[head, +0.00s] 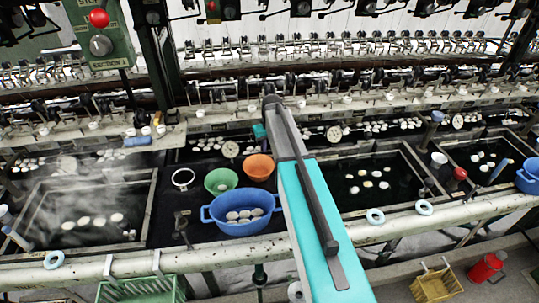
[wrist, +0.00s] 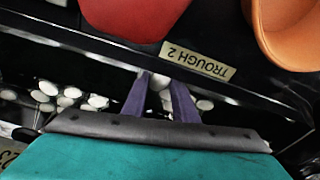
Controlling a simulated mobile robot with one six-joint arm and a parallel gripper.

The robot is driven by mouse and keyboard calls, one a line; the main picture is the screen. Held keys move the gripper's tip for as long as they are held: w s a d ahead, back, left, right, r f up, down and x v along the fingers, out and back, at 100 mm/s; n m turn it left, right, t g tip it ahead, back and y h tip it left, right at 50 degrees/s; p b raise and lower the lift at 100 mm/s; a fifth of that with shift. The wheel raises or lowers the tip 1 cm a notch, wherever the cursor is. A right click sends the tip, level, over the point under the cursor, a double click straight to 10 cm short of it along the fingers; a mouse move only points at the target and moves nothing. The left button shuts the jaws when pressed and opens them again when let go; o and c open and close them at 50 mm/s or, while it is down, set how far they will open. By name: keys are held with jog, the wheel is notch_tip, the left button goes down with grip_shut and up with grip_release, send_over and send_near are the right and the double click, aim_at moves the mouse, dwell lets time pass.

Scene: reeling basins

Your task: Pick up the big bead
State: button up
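I cannot make out a big bead for certain in either view. My gripper (wrist: 160,82) shows in the wrist view as two purple fingers standing apart over a dark trough strip. A pale roundish thing (wrist: 160,81) shows between the fingertips; I cannot tell whether it lies between them or behind them. In the head view my gripper's teal body (head: 259,131) is at the far end of my arm, above the back trough; its fingers are hidden or too small there.
A blue pot (head: 240,226) with pale cocoons, a green bowl (head: 221,181) and an orange bowl (head: 258,167) stand close by. The wrist view shows a red thing (wrist: 130,17), a "TROUGH 2" label (wrist: 197,60) and several white cocoons (wrist: 68,97). Reeling machinery lines the back.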

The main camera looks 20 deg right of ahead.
jog(key=shift+r, duration=0.1)
dwell(0.3)
notch_tip(320, 180, up, 10)
jog(key=b, duration=0.2)
jog(key=shift+b, duration=0.3)
dwell(0.3)
dwell(0.5)
jog(key=s+a+r, duration=0.3)
jog(key=s+a, duration=0.4)
jog(key=a, duration=0.1)
jog(key=s+a+r, duration=0.3)
jog(key=s+a, duration=0.4)
jog(key=s, duration=0.1)
jog(key=shift+s+a+r, duration=0.15)
jog(key=shift+s+a, duration=0.15)
jog(key=shift+a, duration=0.05)
